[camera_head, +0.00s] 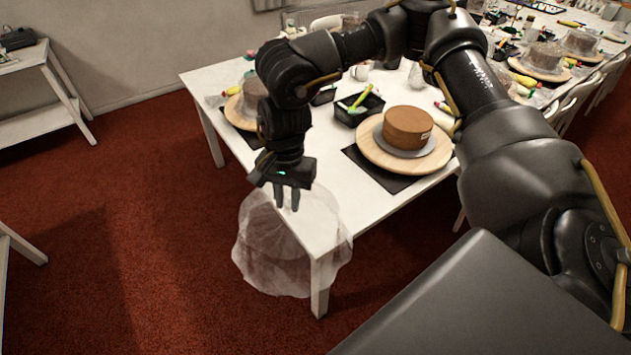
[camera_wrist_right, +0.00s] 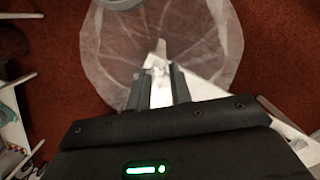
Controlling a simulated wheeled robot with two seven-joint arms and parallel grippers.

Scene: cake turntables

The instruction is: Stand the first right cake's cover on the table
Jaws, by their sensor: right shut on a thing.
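The cake cover (camera_head: 262,252) is a see-through, whitish mesh dome. My right gripper (camera_head: 287,205) points down and is shut on its top. The cover hangs at the table's near left corner, with much of it out past the edge over the red floor. I cannot tell whether it touches the table. In the right wrist view the cover (camera_wrist_right: 112,45) spreads beyond the fingers (camera_wrist_right: 158,88). The brown cake (camera_head: 407,127) stands bare on a round wooden turntable (camera_head: 375,152), right of my gripper. The white table (camera_head: 330,190) lies below. My left gripper is not in view.
A dark mat (camera_head: 398,184) lies under the turntable. A black tray (camera_head: 358,108) with a green-handled tool sits behind it. Another cake (camera_head: 246,108) stands at the far left, partly behind my arm. The table's near left part is mostly clear.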

